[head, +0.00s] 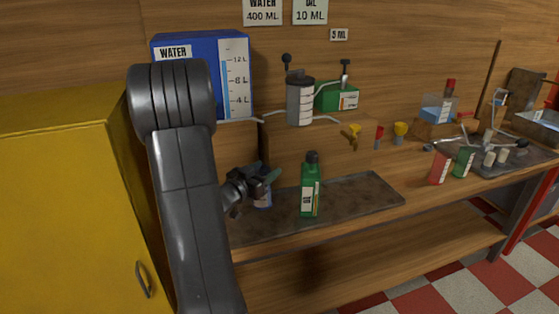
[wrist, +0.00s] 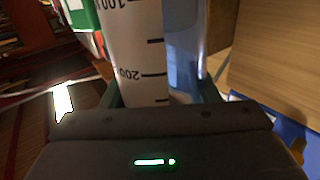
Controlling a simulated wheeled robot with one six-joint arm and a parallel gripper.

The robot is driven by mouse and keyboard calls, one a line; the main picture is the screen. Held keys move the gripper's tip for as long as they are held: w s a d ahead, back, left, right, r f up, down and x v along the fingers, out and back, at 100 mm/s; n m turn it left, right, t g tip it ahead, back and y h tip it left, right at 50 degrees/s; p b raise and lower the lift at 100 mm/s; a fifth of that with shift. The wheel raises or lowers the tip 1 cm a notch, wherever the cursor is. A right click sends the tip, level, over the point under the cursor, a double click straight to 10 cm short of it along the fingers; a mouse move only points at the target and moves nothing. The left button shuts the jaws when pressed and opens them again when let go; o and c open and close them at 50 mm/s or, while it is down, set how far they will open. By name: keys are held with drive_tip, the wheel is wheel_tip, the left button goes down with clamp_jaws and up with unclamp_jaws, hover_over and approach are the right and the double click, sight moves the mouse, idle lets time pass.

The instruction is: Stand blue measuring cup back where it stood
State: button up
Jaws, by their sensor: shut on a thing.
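The blue measuring cup (head: 263,199) shows in the head view just below and behind my gripper (head: 266,177), over the left part of the dark mat (head: 365,197). In the wrist view the cup (wrist: 183,45) fills the top middle, with a white strip marked 100 and 200 and a clear blue side. My gripper (wrist: 160,95) is shut on it, one finger on each side. The cup looks about upright. My gripper hides part of it in the head view, and I cannot tell whether its base touches the mat.
A green bottle (head: 310,192) stands on the mat just right of the cup. Behind are a blue water tank (head: 205,75), a grey cylinder (head: 300,102) and a green box (head: 338,97). The mat's right part is clear. A yellow cabinet (head: 70,190) stands at left.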

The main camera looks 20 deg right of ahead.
drive_tip(key=shift+w+d, duration=0.1)
drive_tip(key=shift+f+b, duration=0.75)
drive_tip(key=shift+f, duration=0.1)
wheel_tip(320, 180, down, 5)
drive_tip(key=b, duration=0.4)
drive_tip(key=shift+f+b, duration=0.4)
drive_tip(key=shift+f, duration=0.2)
drive_tip(key=o, duration=1.5)
wheel_tip(320, 180, up, 10)
drive_tip(key=shift+p, duration=0.8)
